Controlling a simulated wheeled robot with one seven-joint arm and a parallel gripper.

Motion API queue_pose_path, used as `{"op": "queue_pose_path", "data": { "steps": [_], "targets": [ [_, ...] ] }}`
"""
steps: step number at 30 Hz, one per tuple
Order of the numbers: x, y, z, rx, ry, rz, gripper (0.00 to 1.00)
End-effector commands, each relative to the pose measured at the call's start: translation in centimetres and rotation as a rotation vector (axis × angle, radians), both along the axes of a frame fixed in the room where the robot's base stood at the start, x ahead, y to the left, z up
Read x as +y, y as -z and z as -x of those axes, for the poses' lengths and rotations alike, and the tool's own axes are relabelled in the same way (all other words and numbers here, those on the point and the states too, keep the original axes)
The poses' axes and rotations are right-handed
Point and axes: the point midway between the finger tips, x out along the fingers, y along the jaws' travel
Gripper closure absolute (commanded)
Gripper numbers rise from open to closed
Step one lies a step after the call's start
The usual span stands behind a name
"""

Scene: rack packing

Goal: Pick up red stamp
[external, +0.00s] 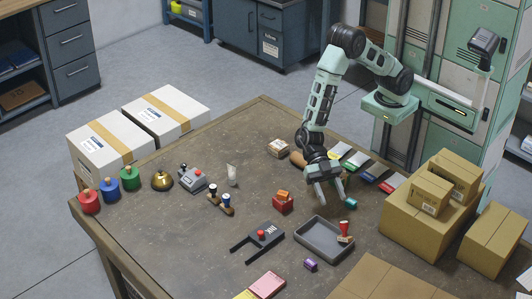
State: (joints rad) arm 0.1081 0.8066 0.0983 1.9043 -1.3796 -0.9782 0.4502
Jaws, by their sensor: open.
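A small stamp with a red handle (344,228) and a pale base stands upright at the right corner of the grey tray (306,250). Whether it rests on the rim or just beside it is hard to tell. My gripper (331,200) points down above the table, behind and slightly left of the red stamp. Its fingers are apart with nothing visible between them, and it does not touch the stamp. A small teal cylinder (351,203) lies close to the right finger.
Cardboard boxes (412,226) stand at the right. A red block (283,204) and a dark forked holder (258,242) lie left of the tray. A stamp rack (222,205) and red, blue and green knobbed pots (110,189) stand further left. The table's left front is clear.

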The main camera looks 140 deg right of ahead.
Motion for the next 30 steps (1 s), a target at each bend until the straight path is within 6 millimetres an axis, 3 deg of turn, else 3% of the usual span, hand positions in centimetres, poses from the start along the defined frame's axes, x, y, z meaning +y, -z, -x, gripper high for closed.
{"op": "queue_pose_path", "data": {
  "steps": [7,16,24,30],
  "targets": [
    [4.1,1.9,-1.9,0.0,-0.001,0.001,0.5],
    [6.0,2.8,-2.9,0.001,0.0,0.002,0.5],
    [9.2,4.3,-4.3,0.0,0.0,0.001,0.5],
    [9.7,4.6,-4.6,-0.001,0.003,0.001,0.5]
  ]
}}
